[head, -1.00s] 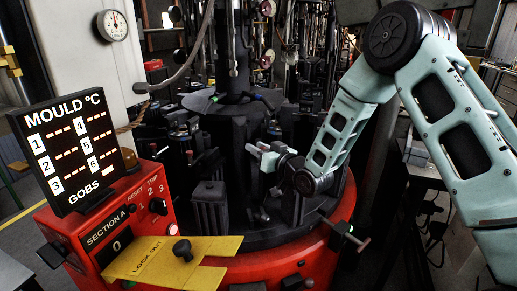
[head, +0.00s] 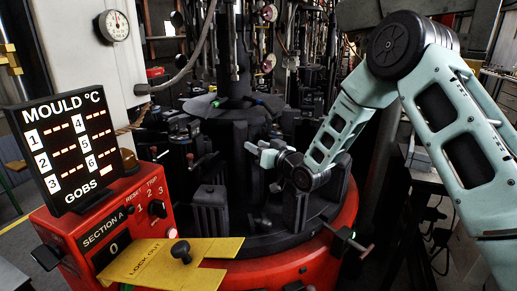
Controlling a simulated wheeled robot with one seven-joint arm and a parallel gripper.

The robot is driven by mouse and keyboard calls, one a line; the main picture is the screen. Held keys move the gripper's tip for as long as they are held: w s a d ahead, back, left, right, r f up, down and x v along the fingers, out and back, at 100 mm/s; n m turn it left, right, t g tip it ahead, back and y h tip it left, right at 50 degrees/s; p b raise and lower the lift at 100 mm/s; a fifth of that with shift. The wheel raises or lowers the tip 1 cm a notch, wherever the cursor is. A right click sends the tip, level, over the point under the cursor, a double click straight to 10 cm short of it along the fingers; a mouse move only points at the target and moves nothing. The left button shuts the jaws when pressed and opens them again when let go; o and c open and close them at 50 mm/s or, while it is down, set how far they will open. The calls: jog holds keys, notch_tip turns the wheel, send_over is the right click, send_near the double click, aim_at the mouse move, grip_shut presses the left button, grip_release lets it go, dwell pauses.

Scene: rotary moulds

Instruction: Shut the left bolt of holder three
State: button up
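The black rotary mould machine (head: 262,243) stands in the middle of the head view, with several dark mould holders around its table. One dark block-shaped holder (head: 209,210) stands at the front left of the table. I see no number on any holder, so I cannot tell which is holder three. Its left bolt cannot be picked out. My gripper (head: 258,153) is over the right part of the table, pointing left among the dark holders. Its pale fingers are small in the picture. I cannot tell whether they are open or touch anything. My wrist hides what is behind it.
A red control box (head: 85,232) with a mould temperature display (head: 75,150) stands at the left front. A yellow lock-out plate (head: 160,262) juts out beside it. A T-handle (head: 350,242) sticks out at the right of the red base rim. Rods and hoses crowd the back.

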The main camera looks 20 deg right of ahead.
jog(key=b+v, duration=0.4)
jog(key=v, duration=1.3)
jog(key=shift+s, duration=0.25)
jog(key=s+a+f+n+g+h, duration=0.3)
jog(key=s+a+f+g, duration=0.2)
jog(key=s+a+g, duration=0.45)
jog(key=s+a+n+g+h, duration=0.1)
jog(key=s+a+g+h, duration=0.1)
jog(key=s, duration=0.8)
jog(key=s+a+r+n+g+h, duration=0.1)
jog(key=s+g, duration=0.4)
jog(key=s, duration=0.6)
jog(key=shift+s+a+h, duration=0.25)
jog(key=shift+a+h, duration=0.15)
jog(key=shift+r, duration=0.1)
